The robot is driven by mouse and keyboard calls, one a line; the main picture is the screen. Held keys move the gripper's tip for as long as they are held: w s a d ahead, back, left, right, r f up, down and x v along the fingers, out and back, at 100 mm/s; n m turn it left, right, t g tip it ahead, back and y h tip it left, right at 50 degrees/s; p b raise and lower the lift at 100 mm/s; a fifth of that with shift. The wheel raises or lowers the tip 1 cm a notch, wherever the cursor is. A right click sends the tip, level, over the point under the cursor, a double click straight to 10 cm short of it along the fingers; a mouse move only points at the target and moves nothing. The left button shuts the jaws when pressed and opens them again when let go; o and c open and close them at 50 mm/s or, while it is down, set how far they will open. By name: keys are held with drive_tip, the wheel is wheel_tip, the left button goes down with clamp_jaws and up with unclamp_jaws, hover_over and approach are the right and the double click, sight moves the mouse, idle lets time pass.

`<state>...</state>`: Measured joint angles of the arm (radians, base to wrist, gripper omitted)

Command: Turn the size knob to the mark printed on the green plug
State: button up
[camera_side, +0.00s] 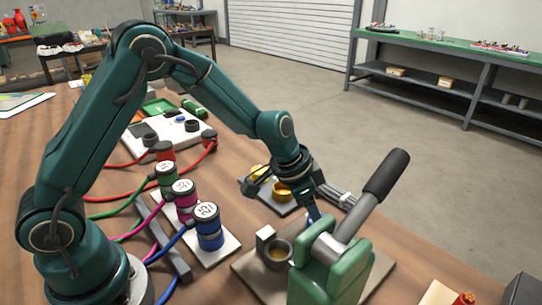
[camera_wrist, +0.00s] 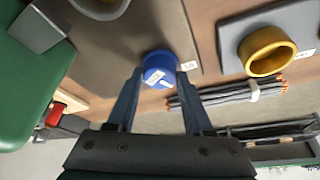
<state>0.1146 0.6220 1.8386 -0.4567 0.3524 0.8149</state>
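The size knob (camera_wrist: 157,69) is a blue round knob with a white mark on its face, seen in the wrist view on a grey-brown plate. A small white printed label (camera_wrist: 188,66) lies just right of it. My gripper (camera_wrist: 160,76) has its two blue-grey fingers apart, one on each side of the knob; contact is not clear. In the side view my gripper (camera_side: 314,212) points down behind the green press, and the knob is hidden there. The green plug (camera_side: 166,180) stands in a row of coloured plugs, with a white label on top too small to read.
The green press (camera_side: 335,268) with a black-handled lever (camera_side: 386,174) stands close to my gripper. A yellow ring (camera_wrist: 267,50) on a grey plate and bundled dark rods (camera_wrist: 225,96) lie nearby. Coloured hoses run left from the plugs.

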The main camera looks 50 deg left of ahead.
clamp_jaws()
drive_tip(key=shift+d+n+t+y, duration=0.15)
drive_tip(key=shift+n+y, duration=0.35)
drive_tip(key=shift+n, duration=0.9)
drive_tip(key=shift+n+t+y, duration=0.25)
drive_tip(key=shift+n+y, duration=0.25)
drive_tip(key=shift+n, duration=1.2)
drive_tip(key=o, duration=1)
unclamp_jaws()
drive_tip(key=shift+r, duration=0.1)
drive_tip(key=shift+v, duration=2.5)
